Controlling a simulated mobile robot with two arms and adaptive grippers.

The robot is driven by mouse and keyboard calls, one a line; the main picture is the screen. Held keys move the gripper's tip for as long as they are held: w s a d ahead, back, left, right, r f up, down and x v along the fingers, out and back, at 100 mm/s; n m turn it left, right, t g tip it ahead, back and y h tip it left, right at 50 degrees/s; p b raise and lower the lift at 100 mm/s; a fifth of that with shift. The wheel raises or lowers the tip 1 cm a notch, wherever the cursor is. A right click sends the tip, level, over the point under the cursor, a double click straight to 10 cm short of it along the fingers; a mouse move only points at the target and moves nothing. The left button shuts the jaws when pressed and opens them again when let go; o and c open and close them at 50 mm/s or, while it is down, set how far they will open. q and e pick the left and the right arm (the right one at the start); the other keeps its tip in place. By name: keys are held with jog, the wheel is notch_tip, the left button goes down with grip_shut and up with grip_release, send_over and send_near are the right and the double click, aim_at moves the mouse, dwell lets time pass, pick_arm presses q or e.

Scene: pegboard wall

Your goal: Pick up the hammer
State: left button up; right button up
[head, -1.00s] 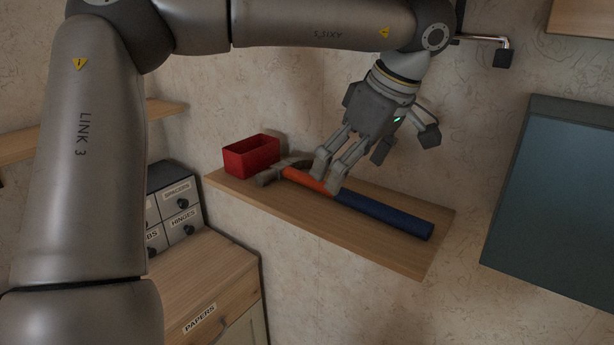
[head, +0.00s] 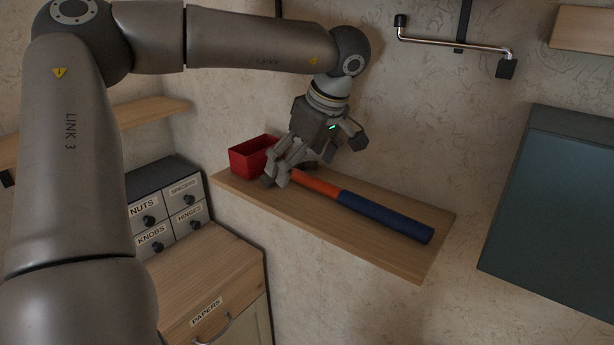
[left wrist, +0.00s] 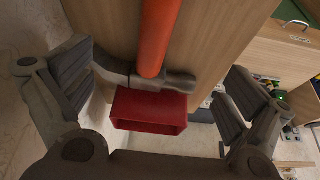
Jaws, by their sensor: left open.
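The hammer (head: 383,217) lies on a wooden wall shelf (head: 340,236), with a blue grip at the right, an orange shaft and a grey head at the left. My left gripper (head: 277,180) is over the head end of the hammer and partly hides the head. In the left wrist view the hammer's head (left wrist: 165,80) and orange shaft (left wrist: 158,35) lie between the spread fingers of my left gripper (left wrist: 155,90), which is open and holds nothing. My right gripper is not in view.
A red open box (head: 247,158) stands on the shelf beside the hammer head; it also shows in the left wrist view (left wrist: 150,109). A metal rail (head: 455,44) is on the wall above. A dark blue-grey panel (head: 555,200) is at the right. Labelled drawers (head: 165,210) stand below left.

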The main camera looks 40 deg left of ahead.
pick_arm(q)
jog(key=shift+x, duration=1.1)
jog(key=shift+r, duration=0.1)
